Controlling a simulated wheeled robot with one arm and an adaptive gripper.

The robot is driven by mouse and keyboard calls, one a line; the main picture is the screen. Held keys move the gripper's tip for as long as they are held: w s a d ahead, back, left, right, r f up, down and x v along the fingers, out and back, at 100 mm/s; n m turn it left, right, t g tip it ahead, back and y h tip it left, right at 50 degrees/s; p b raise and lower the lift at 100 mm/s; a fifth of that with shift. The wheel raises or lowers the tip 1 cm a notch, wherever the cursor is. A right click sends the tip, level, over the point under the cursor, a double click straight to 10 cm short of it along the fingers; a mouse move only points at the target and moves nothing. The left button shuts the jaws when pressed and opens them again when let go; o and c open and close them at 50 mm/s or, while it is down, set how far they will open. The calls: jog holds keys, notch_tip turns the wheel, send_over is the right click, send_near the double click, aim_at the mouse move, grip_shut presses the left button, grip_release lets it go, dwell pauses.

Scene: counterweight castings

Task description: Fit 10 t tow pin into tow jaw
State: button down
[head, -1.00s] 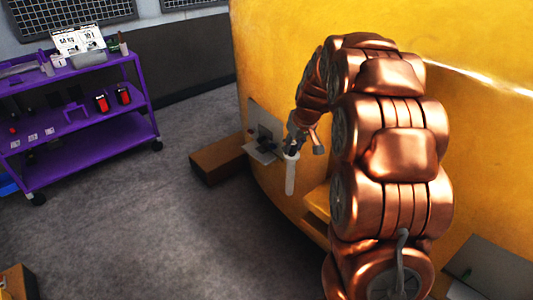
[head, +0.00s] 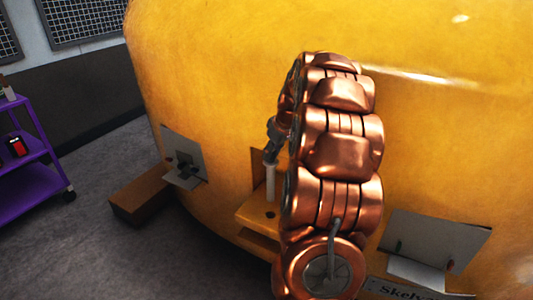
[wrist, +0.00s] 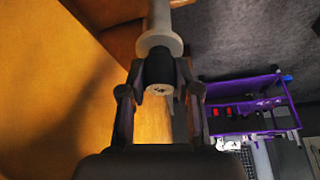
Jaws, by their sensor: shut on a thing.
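My gripper (head: 273,148) is shut on the tow pin (head: 270,182), a pale grey rod that hangs about upright below it. In the wrist view my gripper's fingers (wrist: 160,85) close on the pin's black grip, beside a wide grey collar (wrist: 158,43). The tow jaw (head: 257,214) is a yellow ledge on the big yellow casting, with a dark hole (head: 270,213) in its top. The pin's lower end shows just above this hole in the head view. I cannot tell the exact gap or alignment.
The yellow casting (head: 220,90) fills much of the head view. Grey bracket plates (head: 185,155) and (head: 437,240) stick out from it on both sides of the jaw. A brown block (head: 140,195) lies on the floor. A purple cart (head: 30,160) stands at left.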

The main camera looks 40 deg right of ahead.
aim_at(274, 162)
jog(key=shift+s+b, duration=0.15)
jog(key=shift+b, duration=0.5)
jog(key=shift+f+b, duration=1.5)
jog(key=shift+f, duration=1.3)
jog(key=shift+b, duration=0.95)
